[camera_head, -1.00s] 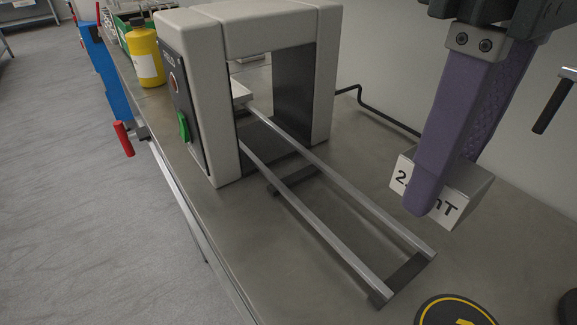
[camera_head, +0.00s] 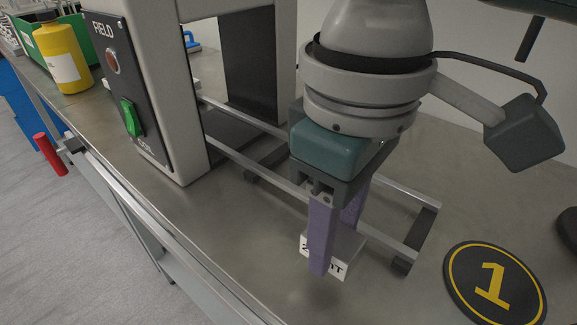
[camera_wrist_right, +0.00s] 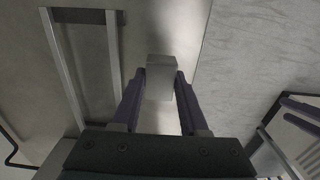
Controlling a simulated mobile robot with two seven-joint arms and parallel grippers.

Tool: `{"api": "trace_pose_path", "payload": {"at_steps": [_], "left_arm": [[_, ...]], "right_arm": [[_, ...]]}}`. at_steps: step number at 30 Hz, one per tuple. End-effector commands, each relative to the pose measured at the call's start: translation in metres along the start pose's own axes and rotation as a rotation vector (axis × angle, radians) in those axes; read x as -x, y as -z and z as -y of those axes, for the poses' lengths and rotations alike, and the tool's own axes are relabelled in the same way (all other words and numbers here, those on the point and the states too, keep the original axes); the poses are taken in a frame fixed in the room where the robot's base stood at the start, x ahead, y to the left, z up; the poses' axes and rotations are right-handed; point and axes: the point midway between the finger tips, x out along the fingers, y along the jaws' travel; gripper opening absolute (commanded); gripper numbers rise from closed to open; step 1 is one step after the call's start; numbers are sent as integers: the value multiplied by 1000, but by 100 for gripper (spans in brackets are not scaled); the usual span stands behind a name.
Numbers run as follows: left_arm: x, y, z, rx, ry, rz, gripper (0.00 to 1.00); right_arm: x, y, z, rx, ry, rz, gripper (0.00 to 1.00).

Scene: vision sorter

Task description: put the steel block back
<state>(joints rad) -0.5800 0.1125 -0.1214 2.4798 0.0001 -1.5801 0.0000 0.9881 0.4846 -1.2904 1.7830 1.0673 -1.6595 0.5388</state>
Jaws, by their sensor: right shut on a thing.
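The steel block (camera_head: 347,247) is a small grey block with a white printed label, partly covered by a finger. My right gripper (camera_head: 334,245) is shut on it and holds it by the near end of the rails, on the bench-edge side. In the right wrist view the block (camera_wrist_right: 160,78) sits between the purple fingertips (camera_wrist_right: 160,85), beside the rails. I cannot tell its exact height above the bench. My left gripper is outside the head view; two purple fingers (camera_wrist_right: 300,116), apart and empty, show at the right edge of the wrist view.
A coil frame (camera_head: 160,90) with a green switch stands over the two metal rails (camera_head: 255,178). A round black pad marked 1 (camera_head: 460,262) lies right of the block. A yellow bottle (camera_head: 63,62) and green bin (camera_head: 85,45) stand back left. The front bench is bare.

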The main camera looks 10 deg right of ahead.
Motion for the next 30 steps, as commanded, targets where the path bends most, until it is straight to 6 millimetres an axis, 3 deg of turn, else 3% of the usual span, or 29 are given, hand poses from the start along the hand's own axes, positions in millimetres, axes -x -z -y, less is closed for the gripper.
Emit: {"api": "trace_pose_path", "payload": {"at_steps": [11,22,23,30], "left_arm": [[-14,-5,2,-6,7,1,55],[-12,-5,3,-9,10,2,55],[-13,-5,3,-9,10,2,55],[-13,-5,3,-9,9,1,55]], "right_arm": [[-45,0,0,1,0,0,0],[-47,0,0,0,0,-1,0],[-48,0,0,0,0,0,45],[-48,0,0,1,0,0,72]]}}
